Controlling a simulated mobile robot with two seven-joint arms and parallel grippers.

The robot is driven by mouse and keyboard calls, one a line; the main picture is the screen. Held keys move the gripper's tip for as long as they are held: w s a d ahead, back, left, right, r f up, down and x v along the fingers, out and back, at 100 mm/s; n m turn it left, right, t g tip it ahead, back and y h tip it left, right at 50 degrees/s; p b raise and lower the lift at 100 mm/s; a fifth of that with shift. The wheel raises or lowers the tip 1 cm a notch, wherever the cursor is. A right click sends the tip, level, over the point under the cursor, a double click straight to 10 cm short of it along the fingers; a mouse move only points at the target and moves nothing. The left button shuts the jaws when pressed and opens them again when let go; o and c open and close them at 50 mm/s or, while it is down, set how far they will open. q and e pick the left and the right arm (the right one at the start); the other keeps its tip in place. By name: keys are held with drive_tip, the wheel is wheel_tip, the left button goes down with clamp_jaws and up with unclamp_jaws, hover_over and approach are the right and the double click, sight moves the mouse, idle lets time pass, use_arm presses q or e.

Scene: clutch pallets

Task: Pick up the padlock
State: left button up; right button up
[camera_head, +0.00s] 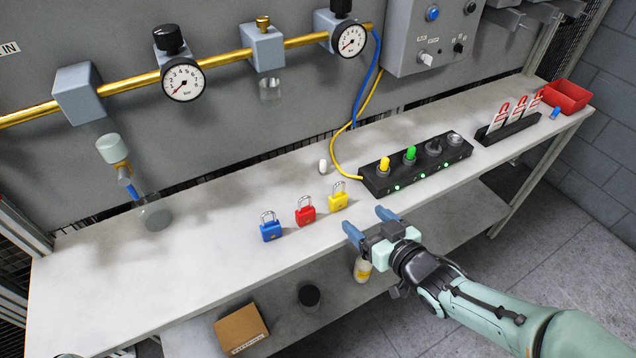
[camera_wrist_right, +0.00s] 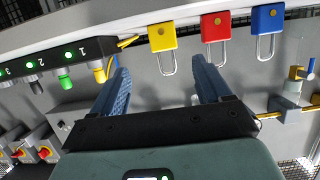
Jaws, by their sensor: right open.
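Three padlocks stand upright in a row on the bench: a blue padlock (camera_head: 270,230), a red padlock (camera_head: 305,214) and a yellow padlock (camera_head: 338,199). My right gripper (camera_head: 366,221) is open and empty at the bench's front edge, just right of and nearer than the yellow padlock, apart from it. In the right wrist view the gap between the fingers (camera_wrist_right: 160,70) faces the yellow padlock (camera_wrist_right: 162,38). The red padlock (camera_wrist_right: 214,27) and blue padlock (camera_wrist_right: 267,20) are to its right there. My left gripper is not seen.
Behind and right of the padlocks is a black station (camera_head: 417,166) with coloured plugs. A small white cylinder (camera_head: 323,166) stands behind them. A tag rack (camera_head: 508,129) and red bin (camera_head: 567,96) are at the far right. The bench (camera_head: 190,265) is clear at front left.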

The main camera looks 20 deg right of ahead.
sight(343, 199)
drive_tip(key=x, duration=0.7)
drive_tip(key=shift+w+r+p, duration=0.1)
drive_tip(key=shift+w+p, duration=0.1)
drive_tip(key=shift+p, duration=0.1)
drive_tip(key=x, duration=0.5)
drive_tip(key=shift+w+a, duration=0.3)
drive_tip(key=shift+a, duration=0.1)
drive_tip(key=c, duration=1.1)
